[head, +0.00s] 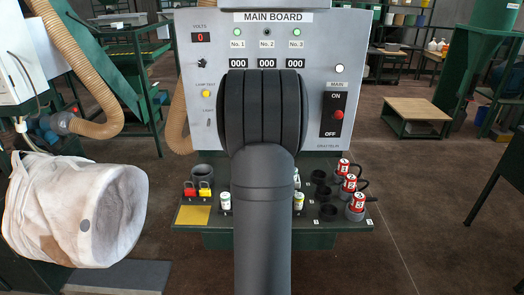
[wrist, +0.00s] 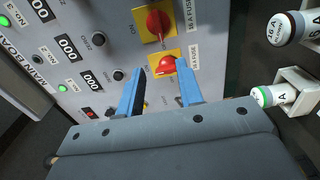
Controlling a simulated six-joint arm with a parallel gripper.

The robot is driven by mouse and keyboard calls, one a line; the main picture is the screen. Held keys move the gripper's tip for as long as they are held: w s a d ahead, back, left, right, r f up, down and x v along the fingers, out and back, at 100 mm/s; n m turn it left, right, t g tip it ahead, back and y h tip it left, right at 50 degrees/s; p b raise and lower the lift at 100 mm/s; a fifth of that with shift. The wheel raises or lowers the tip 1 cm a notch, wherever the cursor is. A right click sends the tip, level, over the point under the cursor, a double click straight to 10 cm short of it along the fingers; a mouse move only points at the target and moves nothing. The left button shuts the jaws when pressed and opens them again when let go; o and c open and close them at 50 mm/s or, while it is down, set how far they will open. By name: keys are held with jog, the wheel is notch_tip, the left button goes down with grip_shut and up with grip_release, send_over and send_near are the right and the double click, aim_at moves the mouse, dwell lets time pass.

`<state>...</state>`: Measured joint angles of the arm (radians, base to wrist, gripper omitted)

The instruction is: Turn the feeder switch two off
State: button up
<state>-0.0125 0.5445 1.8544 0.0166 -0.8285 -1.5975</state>
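In the wrist view, two red rotary switches on yellow plates show on the grey board. The nearer one (wrist: 166,64) lies between and just beyond my open blue fingers (wrist: 160,82), which appear apart from it. It lines up with the lowest visible column, whose lamp is green. The other switch (wrist: 158,21) is above in the picture, clear of my fingers, and lines up with the middle column. In the head view, lamp No. 2 (head: 267,31) is dark on the main board (head: 220,60); my arm hides the switches.
Fuse-like cylinders (wrist: 290,27) (wrist: 275,96) stand in holders to the right in the wrist view. A white bulk bag (head: 60,215) is at left.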

jog(key=shift+s, duration=2.05)
jog(key=shift+w, duration=0.15)
jog(key=w, duration=1.7)
jog(key=s, duration=1.7)
jog(key=w+m, duration=0.5)
jog(key=w, duration=1.2)
jog(key=shift+r+m, duration=0.3)
jog(key=shift+r, duration=0.05)
jog(key=shift+w+d, duration=0.1)
jog(key=shift+o, duration=0.5)
